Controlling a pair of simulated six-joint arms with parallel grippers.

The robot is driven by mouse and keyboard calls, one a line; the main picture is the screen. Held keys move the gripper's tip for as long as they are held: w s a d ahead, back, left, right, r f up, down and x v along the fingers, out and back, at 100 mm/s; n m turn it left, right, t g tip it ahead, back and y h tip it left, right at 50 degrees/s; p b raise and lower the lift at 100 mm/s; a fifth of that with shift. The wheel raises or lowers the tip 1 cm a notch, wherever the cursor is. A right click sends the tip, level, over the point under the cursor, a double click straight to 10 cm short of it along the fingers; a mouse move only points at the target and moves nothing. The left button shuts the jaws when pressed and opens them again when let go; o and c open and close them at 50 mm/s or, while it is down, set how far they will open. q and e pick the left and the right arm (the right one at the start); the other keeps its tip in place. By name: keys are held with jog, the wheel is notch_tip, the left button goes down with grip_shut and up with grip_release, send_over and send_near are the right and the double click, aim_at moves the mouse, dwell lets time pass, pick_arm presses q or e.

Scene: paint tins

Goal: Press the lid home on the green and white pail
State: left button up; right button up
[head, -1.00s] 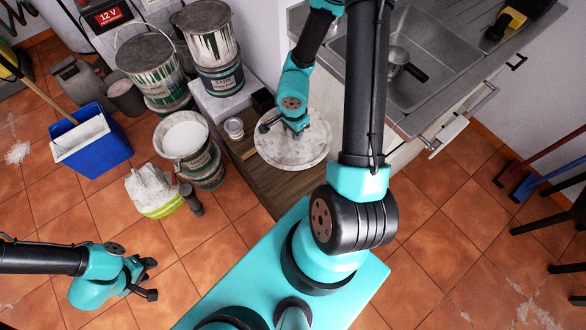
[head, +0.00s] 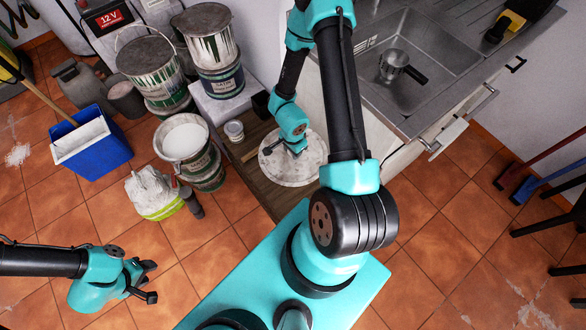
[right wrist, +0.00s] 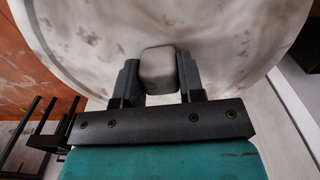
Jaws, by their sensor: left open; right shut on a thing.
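A round, stained off-white lid (head: 280,168) is above or on the brown wooden surface in the head view, and I cannot tell which. My right gripper (head: 297,150) is over it, shut on the grey block-shaped knob (right wrist: 158,68) at its middle. In the right wrist view the lid (right wrist: 100,45) fills the upper part, with the fingers (right wrist: 158,82) on both sides of the knob. No pail shows under the lid; anything below is hidden. An open pail of white paint (head: 186,138) with greenish sides stands left. My left gripper (head: 150,281) is open and empty over the floor.
Several paint tins (head: 148,60) stand at the upper left, near a blue bucket (head: 95,150). A small white pot (head: 235,130) is left of the lid. A sink (head: 425,60) with a saucepan (head: 393,63) is at upper right. The tiled floor at lower left is largely clear.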

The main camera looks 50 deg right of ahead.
notch_tip(320, 180, down, 12)
jog(key=shift+r, duration=0.15)
dwell(0.4)
jog(key=shift+f, duration=2.1)
jog(key=shift+f, duration=0.15)
jog(key=o, duration=0.8)
jog(key=r, duration=1.7)
jog(key=shift+d+r, duration=0.15)
jog(key=shift+d, duration=0.15)
